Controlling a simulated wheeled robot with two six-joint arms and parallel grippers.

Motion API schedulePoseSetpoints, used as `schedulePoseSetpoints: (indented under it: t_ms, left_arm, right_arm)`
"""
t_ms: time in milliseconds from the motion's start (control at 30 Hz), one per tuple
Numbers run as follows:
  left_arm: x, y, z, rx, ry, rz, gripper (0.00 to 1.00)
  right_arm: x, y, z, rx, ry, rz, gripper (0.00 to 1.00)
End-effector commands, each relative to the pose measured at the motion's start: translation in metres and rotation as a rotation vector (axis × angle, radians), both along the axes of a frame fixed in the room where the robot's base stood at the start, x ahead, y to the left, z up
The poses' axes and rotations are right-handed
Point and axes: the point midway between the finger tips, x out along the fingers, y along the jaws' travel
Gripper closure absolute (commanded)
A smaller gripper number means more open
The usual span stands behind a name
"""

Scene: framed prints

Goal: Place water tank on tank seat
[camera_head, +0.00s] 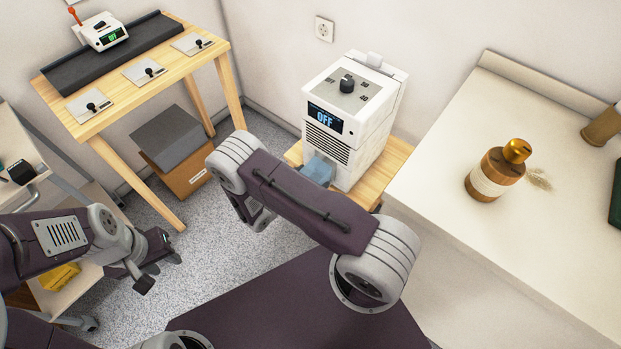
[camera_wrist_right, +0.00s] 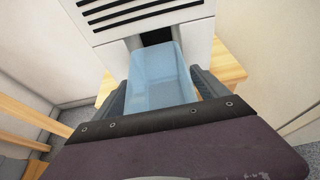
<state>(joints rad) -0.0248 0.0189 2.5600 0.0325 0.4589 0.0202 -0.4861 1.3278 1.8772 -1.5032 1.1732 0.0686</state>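The water tank (camera_wrist_right: 158,80) is a translucent light-blue box between the fingers of my right gripper (camera_wrist_right: 160,92), which is shut on it. The tank (camera_head: 320,170) also shows in the head view, at the lower front of a white machine (camera_head: 350,115) whose display reads OFF. The tank's far end is at a dark recess (camera_wrist_right: 156,37) in the machine's front, the likely tank seat. I cannot tell how far in it sits. In the head view my right arm hides that gripper. My left gripper (camera_head: 155,264) is open and empty at the left, above the floor.
The machine stands on a small wooden table (camera_head: 395,160). A pale counter (camera_head: 530,230) with a brown bottle (camera_head: 494,175) is at the right. A wooden bench (camera_head: 205,60) and a cardboard box (camera_head: 188,178) stand at the left. Speckled floor lies between.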

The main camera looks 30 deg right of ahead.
Motion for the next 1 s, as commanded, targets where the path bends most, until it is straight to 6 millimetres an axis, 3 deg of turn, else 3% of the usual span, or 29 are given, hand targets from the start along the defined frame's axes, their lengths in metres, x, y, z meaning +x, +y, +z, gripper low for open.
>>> schedulePoseSetpoints:
  t_ms: [367, 800, 1000]
  left_arm:
    - [0.000, 0.000, 0.006, 0.000, 0.000, 0.000, 0.64]
    - [0.000, 0.000, 0.020, 0.000, 0.000, 0.000, 0.64]
    - [0.000, 0.000, 0.022, 0.000, 0.000, 0.000, 0.64]
  right_arm:
    - [0.000, 0.000, 0.007, 0.000, 0.000, 0.000, 0.10]
    - [-0.031, 0.079, 0.040, 0.002, -0.003, 0.005, 0.10]
    - [-0.040, 0.099, 0.049, 0.001, -0.002, 0.001, 0.10]
